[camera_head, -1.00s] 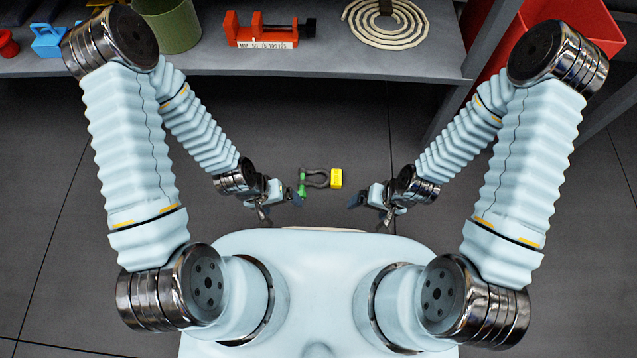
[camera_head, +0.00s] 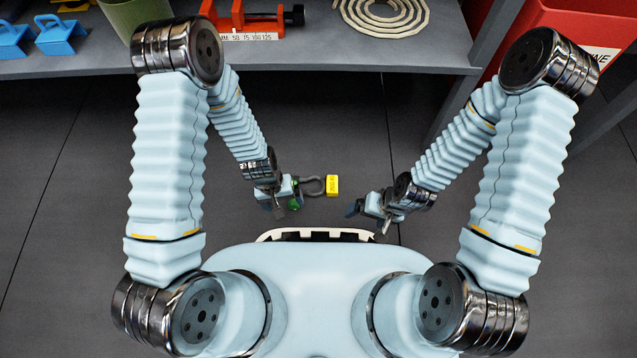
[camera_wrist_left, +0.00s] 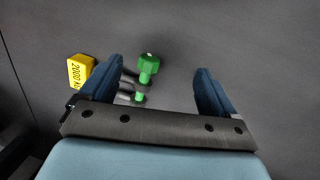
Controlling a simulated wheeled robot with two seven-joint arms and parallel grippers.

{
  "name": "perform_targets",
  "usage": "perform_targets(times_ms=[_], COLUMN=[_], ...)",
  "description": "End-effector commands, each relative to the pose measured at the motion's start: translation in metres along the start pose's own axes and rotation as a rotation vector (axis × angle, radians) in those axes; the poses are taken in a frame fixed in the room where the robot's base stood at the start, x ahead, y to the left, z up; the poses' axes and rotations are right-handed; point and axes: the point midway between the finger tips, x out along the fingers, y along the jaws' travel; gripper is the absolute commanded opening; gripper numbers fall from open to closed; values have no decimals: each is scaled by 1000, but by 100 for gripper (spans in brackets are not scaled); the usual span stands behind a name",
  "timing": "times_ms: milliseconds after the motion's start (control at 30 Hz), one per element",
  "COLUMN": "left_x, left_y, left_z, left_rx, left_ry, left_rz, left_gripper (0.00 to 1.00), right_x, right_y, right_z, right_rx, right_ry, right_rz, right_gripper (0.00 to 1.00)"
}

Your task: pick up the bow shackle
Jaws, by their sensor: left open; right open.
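The bow shackle (camera_head: 313,185) has a dark grey bow, a green pin and a yellow tag. In the head view it lies over the dark floor, tag to the right, its green end partly hidden by my left gripper (camera_head: 291,195). In the left wrist view my left gripper (camera_wrist_left: 158,70) is open. The shackle's green pin (camera_wrist_left: 148,68) shows between its fingers, nearer the left finger. That finger hides part of the grey bow; the yellow tag (camera_wrist_left: 80,70) lies outside it. Contact cannot be told. My right gripper (camera_head: 361,207) is open and empty, right of the tag.
A grey shelf (camera_head: 330,60) at the back holds a red clamp-like tool (camera_head: 240,18), a coiled cord (camera_head: 385,14), blue pieces (camera_head: 55,35) and a green bin (camera_head: 140,15). A red container (camera_head: 565,45) stands at the back right. The floor around the shackle is clear.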

Motion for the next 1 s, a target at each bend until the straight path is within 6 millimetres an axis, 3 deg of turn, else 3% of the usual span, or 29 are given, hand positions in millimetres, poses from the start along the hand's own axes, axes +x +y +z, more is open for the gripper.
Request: perform_targets(times_ms=[33, 200, 300, 400, 500, 800, 1000], left_x=[-12, -37, -51, -57, -48, 12, 27], left_y=[20, 89, 127, 149, 155, 144, 142], left_z=[-16, -58, -68, -72, -73, -76, -77], left_rx=[30, 73, 100, 115, 119, 119, 118], left_ry=[2, 21, 37, 46, 48, 46, 48], left_rz=[-44, -139, -157, -163, -164, -163, -161], left_gripper=[90, 90, 90, 90, 90, 90, 90], right_x=[-15, -33, -38, -40, -36, -23, -20], right_y=[-6, -13, -15, -15, -14, -9, -8], right_z=[0, 1, 1, 2, 2, 1, 1], right_rx=[-1, -2, -2, -2, -2, -1, -1], right_ry=[-2, -8, -10, -12, -12, -8, -6], right_rz=[0, -1, -1, -1, -1, -1, 0], right_gripper=[91, 91, 91, 91, 91, 91, 91])
